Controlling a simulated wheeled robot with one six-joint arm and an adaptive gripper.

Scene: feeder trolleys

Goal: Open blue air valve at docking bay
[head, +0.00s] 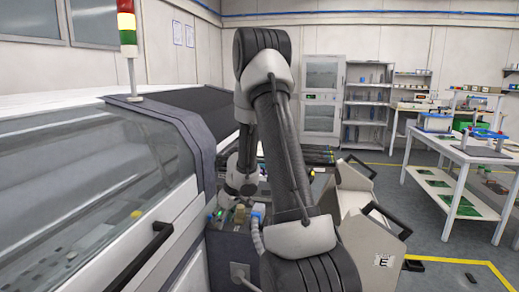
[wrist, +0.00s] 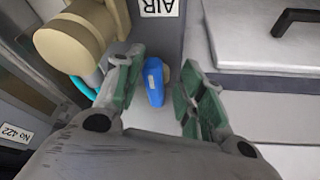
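The blue air valve handle (wrist: 154,82) shows in the wrist view as a small elongated blue lever, pointing roughly up and down the picture. It sits below a white label reading AIR (wrist: 160,7). My gripper (wrist: 158,80) is open, with one green-padded finger on each side of the handle and gaps to both. The left finger is nearer to it. Whether the handle is at fingertip depth I cannot tell. In the head view my arm reaches down to the docking bay (head: 230,244), and the fingers cannot be made out there. A small blue part shows there (head: 258,213), perhaps the valve.
A beige cylindrical fitting (wrist: 72,45) with a teal hose lies close left of my gripper. A pale box with a black handle (wrist: 292,18) is at right. In the head view, a beige trolley (head: 366,232) stands right of the bay, and the machine (head: 120,180) is at left.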

